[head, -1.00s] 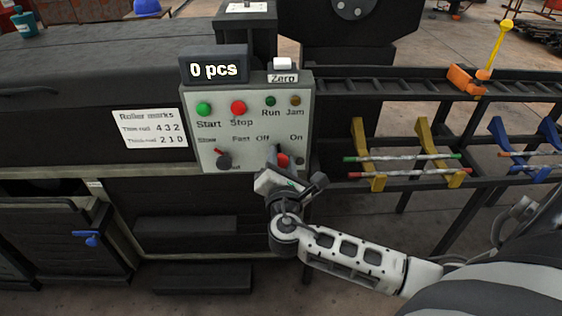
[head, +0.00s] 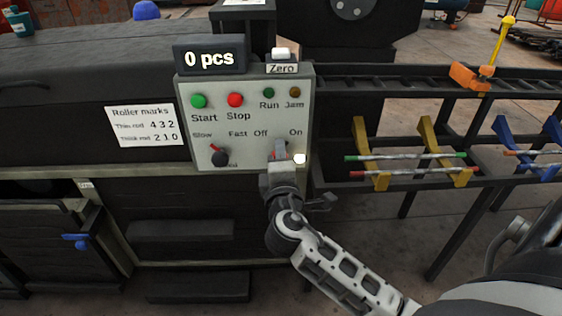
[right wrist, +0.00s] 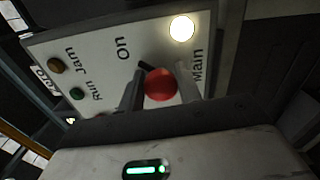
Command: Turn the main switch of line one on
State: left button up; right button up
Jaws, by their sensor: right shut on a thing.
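The grey control panel (head: 245,120) carries the main switch, a red knob (right wrist: 160,86) between the "Off" and "On" marks. In the right wrist view its dark pointer (right wrist: 147,66) leans towards the word "On". My right gripper (head: 280,154) is shut on the knob, one finger on each side, and hides most of it in the head view. A round lamp (head: 299,159) beside the knob glows white; it also shows in the right wrist view (right wrist: 182,28). My left gripper is not in view.
The counter (head: 209,59) reads "0 pcs". Green Start (head: 198,101) and red Stop (head: 235,99) buttons and a speed knob (head: 220,157) share the panel. A rack with yellow brackets (head: 432,140) and rods stands to the right.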

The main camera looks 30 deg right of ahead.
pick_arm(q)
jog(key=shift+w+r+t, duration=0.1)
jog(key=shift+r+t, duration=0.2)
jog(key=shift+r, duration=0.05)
pick_arm(e)
jog(key=shift+m, duration=0.6)
jog(key=o, duration=0.9)
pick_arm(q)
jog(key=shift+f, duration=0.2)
pick_arm(e)
jog(key=v, duration=0.7)
jog(key=shift+s+a, duration=0.1)
jog(key=shift+s, duration=0.2)
